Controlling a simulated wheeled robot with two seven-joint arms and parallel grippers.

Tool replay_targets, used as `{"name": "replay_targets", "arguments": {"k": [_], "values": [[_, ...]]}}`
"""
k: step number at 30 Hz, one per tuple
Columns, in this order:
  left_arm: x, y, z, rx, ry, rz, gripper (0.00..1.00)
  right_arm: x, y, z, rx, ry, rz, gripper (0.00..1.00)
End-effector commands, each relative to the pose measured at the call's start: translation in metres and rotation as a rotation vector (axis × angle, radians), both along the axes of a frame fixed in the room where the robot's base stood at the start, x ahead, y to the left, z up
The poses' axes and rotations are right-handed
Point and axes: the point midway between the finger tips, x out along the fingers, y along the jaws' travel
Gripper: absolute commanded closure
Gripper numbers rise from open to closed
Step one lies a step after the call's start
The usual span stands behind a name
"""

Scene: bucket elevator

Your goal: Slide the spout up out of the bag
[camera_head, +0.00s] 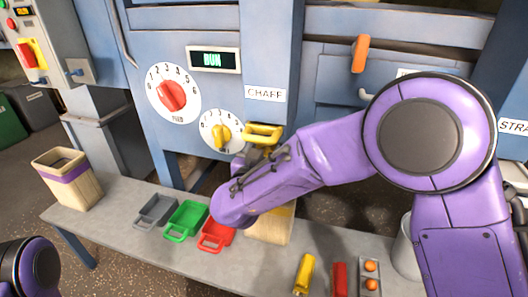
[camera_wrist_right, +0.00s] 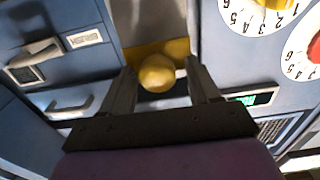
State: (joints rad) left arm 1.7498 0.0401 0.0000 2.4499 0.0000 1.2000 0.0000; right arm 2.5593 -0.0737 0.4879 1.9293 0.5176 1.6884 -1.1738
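A yellow handle (camera_head: 263,131) sticks out under the CHAFF label; I take it to be the spout's. In the right wrist view it shows as a round yellow knob (camera_wrist_right: 157,74) in front of a yellow band. My right gripper (camera_head: 260,156) is at the handle; in the wrist view its fingers (camera_wrist_right: 160,85) stand apart on either side of the knob, with a gap at the right finger. A beige container (camera_head: 270,228), perhaps the bag, stands below, mostly hidden by my right arm. The spout's lower end is hidden. My left gripper is out of view; only a left arm joint shows.
Grey (camera_head: 156,211), green (camera_head: 186,219) and red (camera_head: 217,236) scoops lie on the grey bench (camera_head: 120,205). A beige bin with a purple band (camera_head: 68,178) stands at its left end. Red (camera_head: 171,95) and yellow (camera_head: 221,135) dials are left of the handle.

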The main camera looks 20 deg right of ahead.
Motion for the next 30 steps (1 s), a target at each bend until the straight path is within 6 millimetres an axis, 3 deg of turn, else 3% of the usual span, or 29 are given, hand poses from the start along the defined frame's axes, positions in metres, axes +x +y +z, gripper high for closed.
{"name": "replay_targets", "arguments": {"k": [9, 21, 30], "values": [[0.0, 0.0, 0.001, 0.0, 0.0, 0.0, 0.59, -0.005, 0.004, -0.002, -0.001, 0.007, 0.003, 0.39], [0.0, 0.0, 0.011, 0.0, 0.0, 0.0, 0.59, -0.075, 0.051, -0.001, -0.002, 0.004, 0.002, 0.39], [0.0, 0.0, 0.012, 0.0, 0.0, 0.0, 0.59, -0.088, 0.059, -0.002, -0.001, 0.004, 0.0, 0.39]]}}
